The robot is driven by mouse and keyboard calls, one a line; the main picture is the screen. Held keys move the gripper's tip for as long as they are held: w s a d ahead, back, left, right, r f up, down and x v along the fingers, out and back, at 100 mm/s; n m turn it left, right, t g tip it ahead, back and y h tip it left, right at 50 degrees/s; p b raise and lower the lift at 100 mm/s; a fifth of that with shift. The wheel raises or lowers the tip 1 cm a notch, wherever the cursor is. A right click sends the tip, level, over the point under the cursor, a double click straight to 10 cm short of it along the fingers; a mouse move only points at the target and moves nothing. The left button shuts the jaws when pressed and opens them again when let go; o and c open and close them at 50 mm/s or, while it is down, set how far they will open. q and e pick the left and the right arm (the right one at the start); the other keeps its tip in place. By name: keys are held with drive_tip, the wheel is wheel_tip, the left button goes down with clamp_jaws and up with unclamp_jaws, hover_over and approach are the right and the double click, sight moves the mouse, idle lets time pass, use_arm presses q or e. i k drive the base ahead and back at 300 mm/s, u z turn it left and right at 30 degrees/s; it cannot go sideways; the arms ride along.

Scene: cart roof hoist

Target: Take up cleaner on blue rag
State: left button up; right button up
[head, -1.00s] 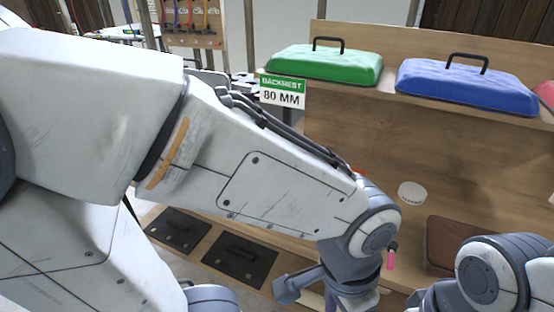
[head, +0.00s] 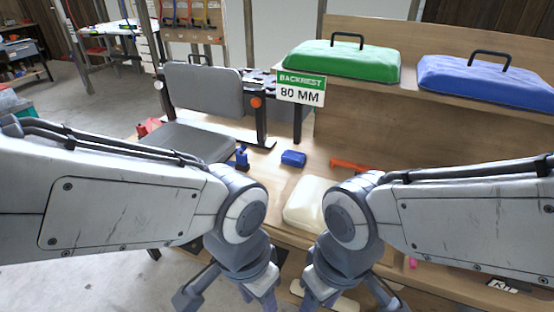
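A small blue folded cloth-like block (head: 293,159), which looks like the blue rag, lies on the wooden bench behind my grippers. A small dark blue object (head: 241,158) stands to its left by the grey seat; I cannot tell what it is. No cleaner can be made out for certain. My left gripper (head: 226,302) is at the bottom centre-left, in front of the bench, fingers spread, nothing seen between them. My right gripper (head: 348,300) is just right of it, also with fingers spread. The lower picture edge cuts off the fingertips.
A grey seat and backrest (head: 205,90) stand at the bench's left, beside a "BACKREST 80 MM" sign (head: 300,88). Green (head: 343,62) and blue (head: 487,82) handled pads lie on the shelf. A cream pad (head: 304,203) and a red-orange object (head: 350,165) lie near my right arm.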

sight(290, 157)
drive_tip(key=u, duration=2.05)
drive_tip(key=i, duration=2)
drive_tip(key=z, duration=3.5)
drive_tip(key=i, duration=0.15)
